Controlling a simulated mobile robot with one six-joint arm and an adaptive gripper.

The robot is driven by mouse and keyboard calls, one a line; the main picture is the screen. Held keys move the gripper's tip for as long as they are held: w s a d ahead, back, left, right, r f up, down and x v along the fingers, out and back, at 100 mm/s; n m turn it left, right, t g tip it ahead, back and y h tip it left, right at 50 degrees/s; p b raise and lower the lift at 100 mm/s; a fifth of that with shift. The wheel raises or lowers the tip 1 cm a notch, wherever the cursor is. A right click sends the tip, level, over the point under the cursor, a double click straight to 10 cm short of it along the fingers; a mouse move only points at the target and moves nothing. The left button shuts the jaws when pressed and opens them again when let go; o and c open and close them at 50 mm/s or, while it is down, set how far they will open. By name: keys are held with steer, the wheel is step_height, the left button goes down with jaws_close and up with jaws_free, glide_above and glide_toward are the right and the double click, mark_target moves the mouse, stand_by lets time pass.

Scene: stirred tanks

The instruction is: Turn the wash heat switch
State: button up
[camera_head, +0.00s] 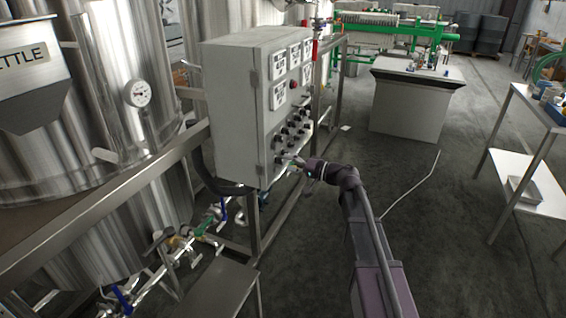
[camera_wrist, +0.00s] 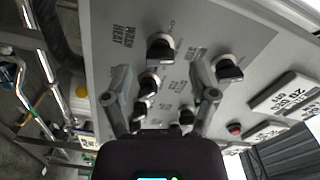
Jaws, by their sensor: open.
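The wash heat switch (camera_wrist: 160,48) is a black rotary knob on a pale collar on the grey control panel. The label WASH HEAT (camera_wrist: 122,35) is printed to its left in the wrist view. My gripper (camera_wrist: 162,80) is open, its two fingers pointing at the panel. The switch shows just beyond the fingertips, between them across the picture; no contact is visible. In the head view, my gripper (camera_head: 293,162) is at the lower part of the cabinet's switch face, and hides part of the lowest knobs.
Other black knobs sit close by, one (camera_wrist: 228,70) near the right finger and several between and below the fingers. A red button (camera_wrist: 235,129) is on the same panel. Steel tanks (camera_head: 95,90) and pipe valves stand left of the cabinet (camera_head: 235,110). The floor (camera_head: 440,240) at right is mostly clear.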

steer(key=v, duration=0.9)
steer(key=s+d+f+n+g+h, duration=0.1)
steer(key=s+f+g+h, duration=0.3)
steer(key=s+f+h, duration=0.6)
steer(key=s+d+f+m+g+h+p, duration=0.1)
steer(key=s+d+f+h, duration=0.3)
steer(key=s+d, duration=0.15)
steer(key=s+d+f+g+h, duration=0.1)
steer(key=s+d+f+h, duration=0.3)
steer(key=s, duration=0.3)
step_height(320, 180, up, 21)
steer(key=d+y+p, duration=0.1)
steer(key=p, duration=1.9)
steer(key=shift+w, duration=0.3)
steer(key=shift+d, duration=0.1)
